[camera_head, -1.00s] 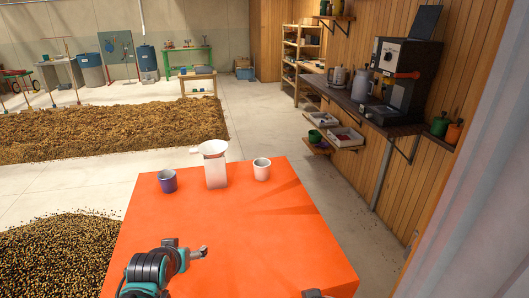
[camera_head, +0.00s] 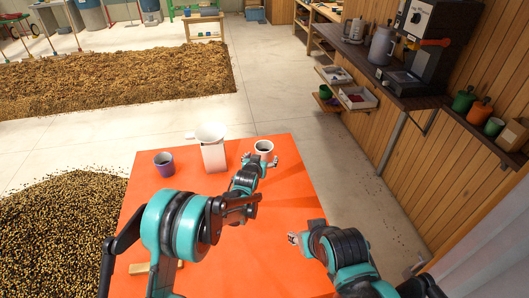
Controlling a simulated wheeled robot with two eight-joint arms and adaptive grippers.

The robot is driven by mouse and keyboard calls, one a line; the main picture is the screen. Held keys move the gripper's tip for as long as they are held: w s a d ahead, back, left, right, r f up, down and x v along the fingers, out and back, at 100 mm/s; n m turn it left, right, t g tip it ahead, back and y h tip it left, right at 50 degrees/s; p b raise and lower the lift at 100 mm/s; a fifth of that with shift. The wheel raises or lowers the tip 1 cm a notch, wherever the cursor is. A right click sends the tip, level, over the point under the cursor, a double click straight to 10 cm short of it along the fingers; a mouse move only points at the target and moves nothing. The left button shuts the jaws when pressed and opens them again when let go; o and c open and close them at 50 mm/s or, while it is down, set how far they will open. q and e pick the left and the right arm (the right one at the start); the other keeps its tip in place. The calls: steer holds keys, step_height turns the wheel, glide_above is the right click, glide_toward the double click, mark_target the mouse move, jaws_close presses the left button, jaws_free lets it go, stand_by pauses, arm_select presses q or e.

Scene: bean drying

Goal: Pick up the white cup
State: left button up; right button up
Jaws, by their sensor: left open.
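The white cup (camera_head: 264,147) stands upright near the far right edge of the orange table (camera_head: 190,180). Its dark inside shows. My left gripper (camera_head: 261,160) is open right at the near side of the cup, with its fingertips low around the cup's front. The gripper hides the cup's lower part, and I cannot tell whether the fingers touch it. My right gripper (camera_head: 293,238) is over the table's right side, away from the cup, and its jaw opening is not clear.
A white pitcher-like container (camera_head: 213,156) stands left of the cup, with a purple cup (camera_head: 164,164) further left. A wooden piece (camera_head: 150,268) lies at the near left. A shelf with a coffee machine (camera_head: 424,43) runs along the right wall.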

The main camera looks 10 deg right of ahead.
mark_target(267, 144)
arm_select(q)
steer(key=x, duration=0.5)
steer(key=c, duration=1.4)
steer(key=shift+o, duration=0.2)
steer(key=shift+r, duration=0.1)
steer(key=r, duration=0.4)
steer(key=shift+s+d+r, duration=0.1)
steer(key=shift+s+r, duration=0.1)
steer(key=shift+s, duration=0.1)
steer(key=s+d+r, duration=0.1)
steer(key=s+r, duration=0.1)
steer(key=s, duration=0.1)
steer(key=s+r, duration=0.2)
steer(key=s, duration=0.2)
steer(key=s+d+r, duration=0.1)
steer(key=s+r, duration=0.1)
steer(key=s, duration=0.2)
steer(key=shift+d+r, duration=0.25)
steer(key=shift+d, duration=0.05)
